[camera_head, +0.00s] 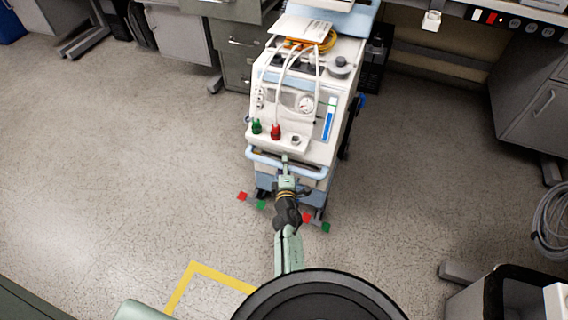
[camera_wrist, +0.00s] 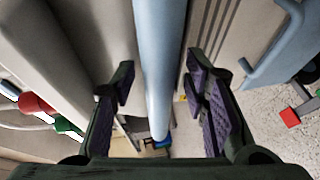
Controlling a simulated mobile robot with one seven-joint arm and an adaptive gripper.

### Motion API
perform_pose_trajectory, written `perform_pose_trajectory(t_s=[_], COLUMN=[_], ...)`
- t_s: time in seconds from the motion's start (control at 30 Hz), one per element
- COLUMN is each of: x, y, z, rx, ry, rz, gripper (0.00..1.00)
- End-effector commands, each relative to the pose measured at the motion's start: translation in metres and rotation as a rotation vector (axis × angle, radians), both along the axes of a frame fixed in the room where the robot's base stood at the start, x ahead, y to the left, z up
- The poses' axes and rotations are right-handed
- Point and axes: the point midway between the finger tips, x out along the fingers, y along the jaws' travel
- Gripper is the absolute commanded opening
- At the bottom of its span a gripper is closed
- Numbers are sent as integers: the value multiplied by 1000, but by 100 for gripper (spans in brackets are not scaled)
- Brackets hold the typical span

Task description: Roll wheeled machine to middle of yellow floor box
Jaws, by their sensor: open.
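The wheeled machine (camera_head: 297,110) is a white and blue cart with a gauge, green and red knobs and white tubes. It stands upright on the floor at the top middle of the head view. Its light blue handle bar (camera_head: 318,172) faces me and also shows in the wrist view (camera_wrist: 158,60). My gripper (camera_head: 287,165) is at the handle; in the wrist view its two purple-padded fingers (camera_wrist: 165,100) are open, one on each side of the bar, with gaps. The yellow floor box (camera_head: 222,275) shows only one corner at the bottom; the rest is hidden or out of view.
Drawers and cabinets (camera_head: 237,45) stand close behind the machine. A grey cabinet (camera_head: 535,110) is at right, with a coiled cable (camera_head: 552,225) and a bin (camera_head: 505,295) below it. The floor at left is clear.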

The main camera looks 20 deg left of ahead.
Motion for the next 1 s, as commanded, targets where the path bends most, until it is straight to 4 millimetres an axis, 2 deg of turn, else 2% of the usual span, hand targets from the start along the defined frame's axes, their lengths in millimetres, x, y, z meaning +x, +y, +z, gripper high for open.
perform_pose_trajectory(t_s=[0.13, 0.73, 1.0], x=[0, 0, 0], y=[0, 0, 0], z=[0, 0, 0], rx=[0, 0, 1], ry=[0, 0, 0], rz=[0, 0, 0], gripper=[41, 1, 0])
